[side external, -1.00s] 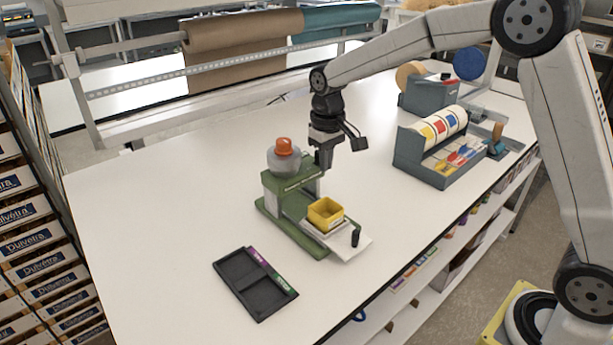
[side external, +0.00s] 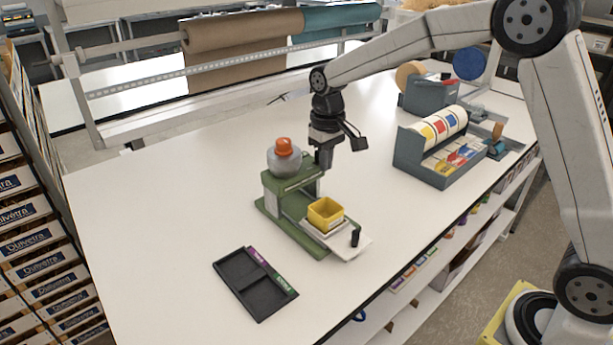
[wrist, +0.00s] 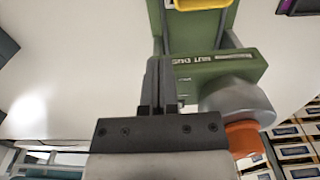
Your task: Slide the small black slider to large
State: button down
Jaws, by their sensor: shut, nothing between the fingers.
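The green dispenser (side external: 290,182), topped by a clear grey dome (side external: 284,160) with an orange cap (side external: 284,146), stands on the white bench. Its green top also shows in the wrist view (wrist: 212,68), with partly readable white lettering. My gripper (side external: 324,166) is shut and empty, fingers pointing down at the dispenser's back right edge. In the wrist view the fingertips (wrist: 160,62) overlap the lettered edge of the green top; I cannot tell if they touch it. The small black slider cannot be made out; the fingers may hide it.
A yellow bin (side external: 325,213) sits on the dispenser's white sliding tray (side external: 345,246), which has a black upright knob (side external: 355,237). A black two-part tray (side external: 254,284) lies in front. The bench left of the dispenser is clear.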

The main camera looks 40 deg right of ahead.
jog(key=shift+w, duration=0.5)
dwell(0.7)
jog(key=shift+s, duration=0.45)
jog(key=shift+r, duration=0.1)
notch_tip(320, 180, up, 7)
dwell(1.3)
jog(key=shift+s, duration=0.1)
